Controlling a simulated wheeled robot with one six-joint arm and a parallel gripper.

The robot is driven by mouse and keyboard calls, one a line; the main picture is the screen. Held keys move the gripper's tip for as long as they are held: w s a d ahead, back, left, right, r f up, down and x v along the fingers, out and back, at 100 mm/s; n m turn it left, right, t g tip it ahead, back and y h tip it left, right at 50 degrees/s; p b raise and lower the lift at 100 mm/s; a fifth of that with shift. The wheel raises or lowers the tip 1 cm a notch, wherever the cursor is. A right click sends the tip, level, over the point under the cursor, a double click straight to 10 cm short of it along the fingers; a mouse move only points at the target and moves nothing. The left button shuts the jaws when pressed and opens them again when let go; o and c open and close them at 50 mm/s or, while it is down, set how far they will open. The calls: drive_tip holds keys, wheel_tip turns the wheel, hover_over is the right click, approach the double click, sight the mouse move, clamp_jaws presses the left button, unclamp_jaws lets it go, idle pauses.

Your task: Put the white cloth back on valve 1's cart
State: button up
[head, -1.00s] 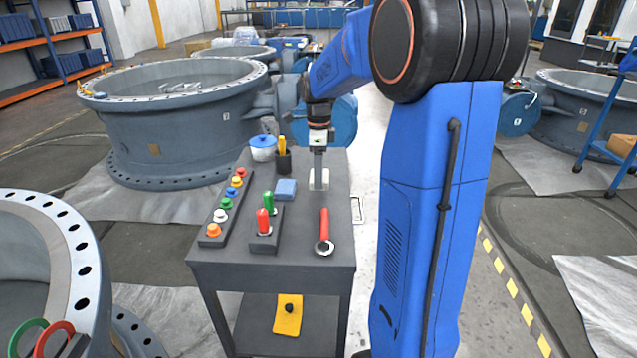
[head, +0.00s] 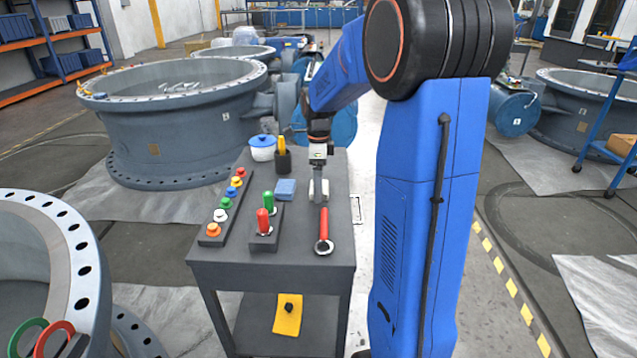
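The white cloth (head: 325,191) shows as a small white patch on both sides of my fingers, in the right half of the cart's top. My gripper (head: 318,186) points straight down and appears shut on the cloth; the fingers cover its middle. The dark grey cart (head: 220,262) stands in front of me, and the cloth is at or just above its top, right of a folded blue cloth (head: 286,189). I cannot tell if the white cloth touches the top. Which valve is number 1 is too small to read.
The cart top also holds a red-handled wrench (head: 323,228), a block with green and red handles (head: 266,238), a strip of coloured knobs (head: 224,207), a blue-lidded pot (head: 262,148) and a dark cup (head: 283,160). A yellow cloth (head: 287,315) is on the lower shelf. Large valves stand around.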

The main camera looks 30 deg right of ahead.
drive_tip(key=shift+r, duration=0.1)
wheel_tip(320, 180, up, 12)
drive_tip(key=s+a+r+n+t, duration=0.1)
drive_tip(key=s+a+r+n, duration=0.1)
drive_tip(key=s+a+n, duration=0.4)
drive_tip(key=s+a+f+n+t, duration=0.1)
drive_tip(key=s+a+f+n, duration=0.1)
drive_tip(key=s+n, duration=0.4)
drive_tip(key=s+a+f+n+t, duration=0.1)
drive_tip(key=s+a+f+n, duration=0.2)
drive_tip(key=s+n, duration=0.3)
drive_tip(key=s+a+f+n+t, duration=0.1)
drive_tip(key=s+a+f+n, duration=0.2)
drive_tip(key=s, duration=0.9)
drive_tip(key=a+n, duration=0.1)
drive_tip(key=n, duration=0.2)
drive_tip(key=shift+s+a+f+n+t, duration=0.15)
drive_tip(key=shift+a+f+n+t, duration=0.1)
drive_tip(key=shift+a+n+t, duration=0.15)
